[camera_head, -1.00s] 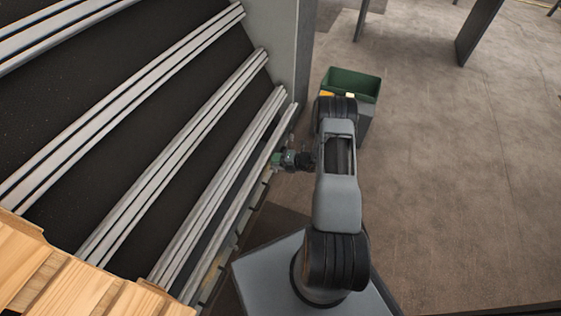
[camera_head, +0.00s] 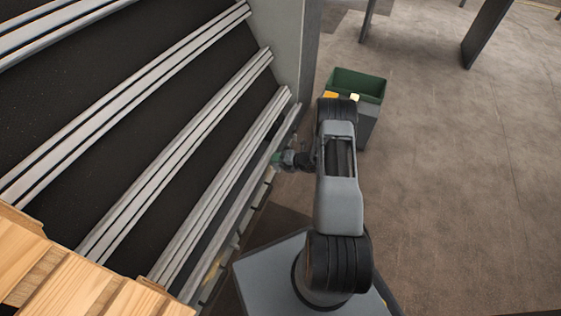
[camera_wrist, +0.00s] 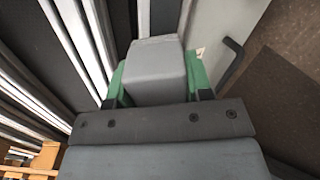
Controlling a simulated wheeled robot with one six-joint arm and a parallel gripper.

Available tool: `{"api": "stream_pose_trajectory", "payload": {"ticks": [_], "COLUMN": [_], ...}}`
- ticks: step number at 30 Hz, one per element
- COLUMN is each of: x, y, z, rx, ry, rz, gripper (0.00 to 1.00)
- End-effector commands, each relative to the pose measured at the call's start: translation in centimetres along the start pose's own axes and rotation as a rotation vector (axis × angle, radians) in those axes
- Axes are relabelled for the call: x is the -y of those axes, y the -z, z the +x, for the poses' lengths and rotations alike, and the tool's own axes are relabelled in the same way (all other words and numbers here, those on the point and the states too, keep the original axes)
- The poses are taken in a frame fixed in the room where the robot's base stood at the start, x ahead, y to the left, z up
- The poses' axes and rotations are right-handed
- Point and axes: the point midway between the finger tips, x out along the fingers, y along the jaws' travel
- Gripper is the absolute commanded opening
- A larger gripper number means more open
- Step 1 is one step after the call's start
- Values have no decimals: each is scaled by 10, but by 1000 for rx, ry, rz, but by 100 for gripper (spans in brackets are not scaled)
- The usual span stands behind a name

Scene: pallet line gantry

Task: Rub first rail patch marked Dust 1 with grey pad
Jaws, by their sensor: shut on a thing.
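My gripper (camera_head: 279,159) is at the edge of the rail nearest me in the head view. In the wrist view its green fingers (camera_wrist: 158,84) are shut on the grey pad (camera_wrist: 155,62), a plain block that sticks out ahead of them. Pale metal rails (camera_head: 228,170) run diagonally over a dark bed; they also show at the left of the wrist view (camera_wrist: 75,35). I cannot make out a patch marked Dust 1 in either view. I cannot tell whether the pad touches a rail.
A wooden pallet (camera_head: 60,275) lies on the rails at the lower left. A grey post (camera_head: 290,50) stands at the rails' far end. A green bin (camera_head: 357,85) stands beyond my arm. The wrist view shows a dark handle (camera_wrist: 234,62) on a grey panel. The right floor is open.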

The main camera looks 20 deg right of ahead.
Motion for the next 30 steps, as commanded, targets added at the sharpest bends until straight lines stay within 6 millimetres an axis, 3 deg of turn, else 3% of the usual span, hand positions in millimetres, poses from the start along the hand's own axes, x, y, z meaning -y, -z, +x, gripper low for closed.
{"api": "stream_pose_trajectory", "payload": {"ticks": [30], "x": [-17], "y": [60], "z": [-1], "rx": [-1], "ry": [1], "rz": [2], "gripper": [28]}}
